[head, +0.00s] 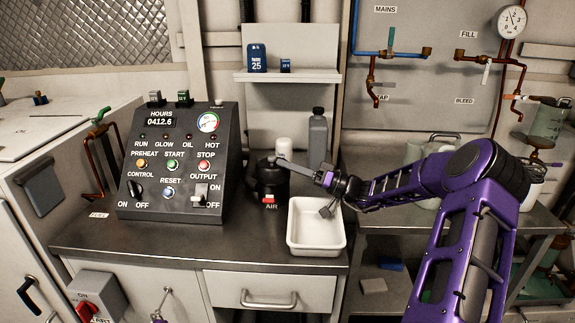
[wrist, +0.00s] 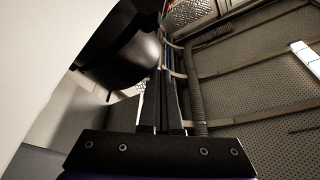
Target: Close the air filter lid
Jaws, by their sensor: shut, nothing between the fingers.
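The air filter (head: 268,184) is a dark round housing with a red latch (head: 269,199), above the AIR label on the steel counter. Its upper part is partly hidden by my gripper, and I cannot tell how far the lid is open. My gripper (head: 277,161) reaches in from the right, with its fingertips at the top of the filter. In the wrist view the fingers (wrist: 163,85) are together with nothing between them. A dark rounded body (wrist: 125,60), likely part of the filter, is close beside them on the left. I cannot tell whether they touch.
A white tray (head: 318,249) stands right of the filter, below my wrist. A control panel (head: 174,160) is close on the left. A grey bottle (head: 318,138) and a white container (head: 284,148) stand behind. A shelf (head: 288,76) hangs above. The front counter strip is clear.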

